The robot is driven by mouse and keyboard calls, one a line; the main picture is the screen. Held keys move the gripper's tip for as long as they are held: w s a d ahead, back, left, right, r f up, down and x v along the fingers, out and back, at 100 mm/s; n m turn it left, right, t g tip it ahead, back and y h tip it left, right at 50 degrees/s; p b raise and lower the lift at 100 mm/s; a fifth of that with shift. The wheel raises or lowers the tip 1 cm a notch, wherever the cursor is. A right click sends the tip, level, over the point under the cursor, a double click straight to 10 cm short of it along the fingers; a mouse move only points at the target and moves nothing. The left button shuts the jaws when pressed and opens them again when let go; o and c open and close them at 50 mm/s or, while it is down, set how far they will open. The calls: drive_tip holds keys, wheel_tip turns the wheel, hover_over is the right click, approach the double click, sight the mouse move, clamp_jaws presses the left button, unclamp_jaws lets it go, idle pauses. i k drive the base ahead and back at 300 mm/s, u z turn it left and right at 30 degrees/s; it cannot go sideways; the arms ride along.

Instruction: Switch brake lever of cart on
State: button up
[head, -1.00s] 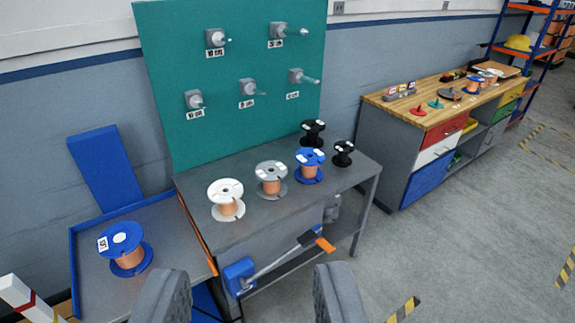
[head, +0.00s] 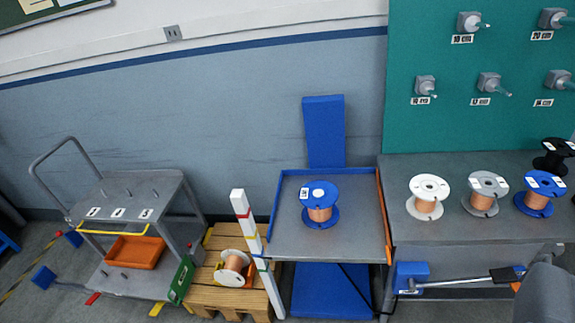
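A grey two-level cart (head: 135,192) with a tubular push handle (head: 62,152) stands at the left, in front of the wall. Short pins and white labels sit on its top. A yellow bar (head: 112,231) runs along its near edge. Small red (head: 92,298) and yellow (head: 156,309) pieces show low at its near side; I cannot tell which part is the brake lever or how it is set. Only one dark finger of my gripper (head: 548,296) shows, at the lower right corner, far from the cart. The other finger is out of view.
An orange bin (head: 135,252) is on the cart's lower shelf. A wooden pallet (head: 228,258) with a copper spool (head: 234,268) and a striped post (head: 252,240) stand right of the cart. A tray table (head: 290,236) and spool bench (head: 405,235) follow. Floor shows at the lower left.

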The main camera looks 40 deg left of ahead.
sight(59, 234)
drive_tip(key=u, duration=2.95)
drive_tip(key=i, duration=1.35)
drive_tip(key=u, duration=0.2)
drive_tip(key=i, duration=1.75)
drive_tip(key=z, duration=0.4)
